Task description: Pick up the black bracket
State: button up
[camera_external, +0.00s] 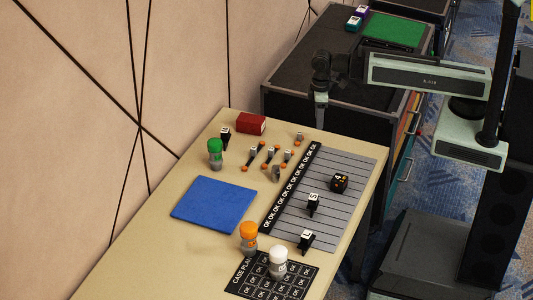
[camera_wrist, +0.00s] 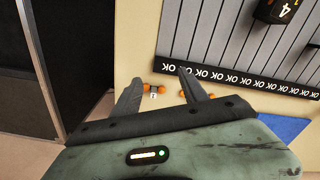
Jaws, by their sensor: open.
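Several black pieces with white labels could be the black bracket; I cannot tell which. One (camera_external: 313,204) stands on the grey ribbed mat (camera_external: 340,158), another (camera_external: 306,240) lies at the mat's near edge, and a third (camera_external: 225,136) stands beside the red block. My gripper (camera_external: 321,100) points down above the table's far end, apart from all of these pieces. In the wrist view, my gripper (camera_wrist: 162,84) is open and empty. Beyond its fingertips lie small orange-ended parts (camera_wrist: 158,90), partly hidden by the fingers.
A black block marked 4 (camera_external: 340,183) sits on the mat. A red block (camera_external: 251,123), blue pad (camera_external: 213,204), green-capped bottle (camera_external: 215,155), orange-capped bottle (camera_external: 249,238) and white-capped bottle (camera_external: 278,262) stand around. A wall borders the left; a black cabinet (camera_external: 345,112) stands behind.

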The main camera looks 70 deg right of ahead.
jog(key=s+a+f+n, duration=0.15)
jog(key=a+n, duration=0.55)
jog(key=a, duration=1)
jog(key=n+b, duration=0.2)
jog(key=n, duration=0.6)
send_over(313, 207)
jog(key=d, duration=0.2)
jog(key=shift+w+a+f, duration=0.1)
jog(key=shift+a+f, duration=0.15)
jog(key=f+b, duration=0.7)
jog(key=f, duration=0.1)
jog(key=shift+w+b, duration=0.2)
jog(key=shift+b, duration=0.2)
jog(key=shift+r, duration=0.15)
grip_shut()
